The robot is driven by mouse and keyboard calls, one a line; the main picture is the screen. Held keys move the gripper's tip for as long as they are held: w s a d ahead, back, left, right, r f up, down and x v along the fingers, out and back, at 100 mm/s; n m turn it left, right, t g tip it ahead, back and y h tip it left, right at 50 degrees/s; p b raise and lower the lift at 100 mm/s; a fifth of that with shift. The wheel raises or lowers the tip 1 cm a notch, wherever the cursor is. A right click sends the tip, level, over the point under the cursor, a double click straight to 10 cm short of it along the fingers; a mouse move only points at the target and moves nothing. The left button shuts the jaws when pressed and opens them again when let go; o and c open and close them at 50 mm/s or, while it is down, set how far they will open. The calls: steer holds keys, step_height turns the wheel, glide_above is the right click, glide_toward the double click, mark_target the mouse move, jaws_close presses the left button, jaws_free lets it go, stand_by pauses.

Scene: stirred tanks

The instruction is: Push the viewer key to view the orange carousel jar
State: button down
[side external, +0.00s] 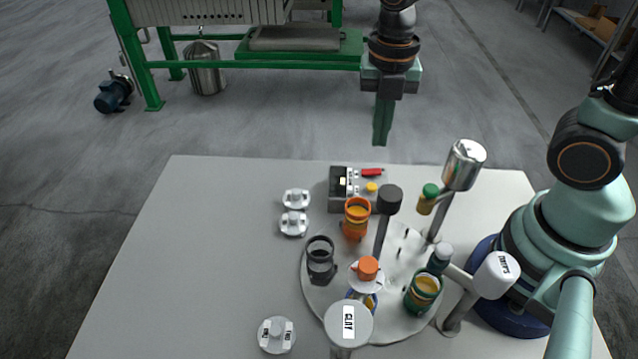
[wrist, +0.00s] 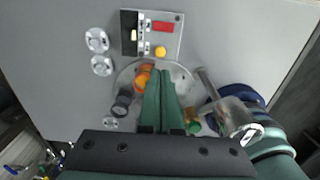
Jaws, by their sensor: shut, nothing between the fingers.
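A dark control box (side external: 339,188) stands on the table behind the carousel, and it also shows in the wrist view (wrist: 129,46). It carries a red key (side external: 372,172), a yellow round button (side external: 371,187) and small pale labelled keys, too small to read. The orange jar (side external: 355,222) stands at the back of the round grey carousel (side external: 312,289); in the wrist view the orange jar (wrist: 141,79) is partly hidden by my fingers. My gripper (side external: 381,141) points down, shut and empty, above the box and apart from it. Its fingers also show in the wrist view (wrist: 160,77).
The carousel also holds a black jar (side external: 320,262) and a green jar (side external: 422,292). A metal cylinder (side external: 465,164) on a post rises at the right. Pale round fixtures (side external: 294,223) stand left of the carousel. The left of the table is clear.

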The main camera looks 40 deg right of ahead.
mark_target(373, 186)
step_height(373, 186, down, 10)
steer(key=shift+r, duration=0.1)
stand_by(0.4)
steer(key=shift+s+f, duration=0.15)
steer(key=shift+f, duration=0.9)
step_height(373, 186, up, 14)
steer(key=shift+w+r, duration=0.25)
stand_by(0.6)
